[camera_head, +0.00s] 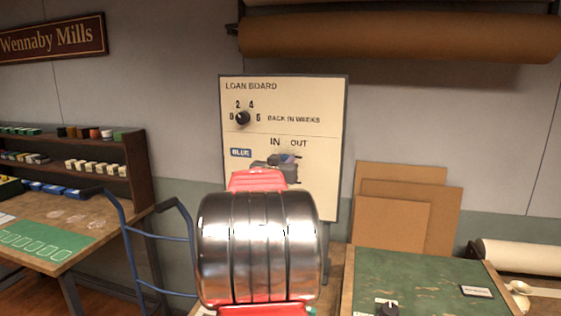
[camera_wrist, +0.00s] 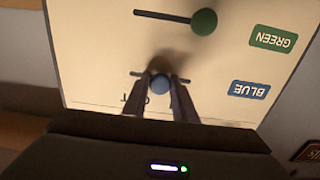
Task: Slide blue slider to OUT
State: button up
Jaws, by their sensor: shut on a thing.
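The loan board (camera_head: 300,95) stands upright in front of me, with IN and OUT printed above the slider row. The blue slider knob (camera_wrist: 160,84) sits between the two fingers of my gripper (camera_wrist: 160,88), which are shut on it. Bits of its slot show outside both fingers. The wrist view is upside down, and the fingers hide part of the IN/OUT lettering. In the head view my gripper (camera_head: 278,162) is at the board, right of the BLUE label (camera_head: 241,153) and below IN and OUT. My arm hides the board's lower part there.
A green slider knob (camera_wrist: 204,22) is at the right end of its slot in the wrist view. A black dial (camera_head: 242,118) is on the board's upper left. A green-topped table (camera_head: 420,280) stands right, a blue hand truck (camera_head: 160,238) left.

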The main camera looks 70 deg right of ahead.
jog(key=shift+s+d, duration=0.15)
jog(key=shift+s, duration=0.8)
jog(key=shift+s+d, duration=0.15)
jog(key=shift+s, duration=0.75)
jog(key=o, duration=1)
jog(key=shift+c, duration=0.2)
jog(key=shift+a, duration=0.15)
send_near(298, 157)
jog(key=a, duration=0.2)
jog(key=shift+s+a, duration=0.2)
jog(key=shift+a, duration=0.15)
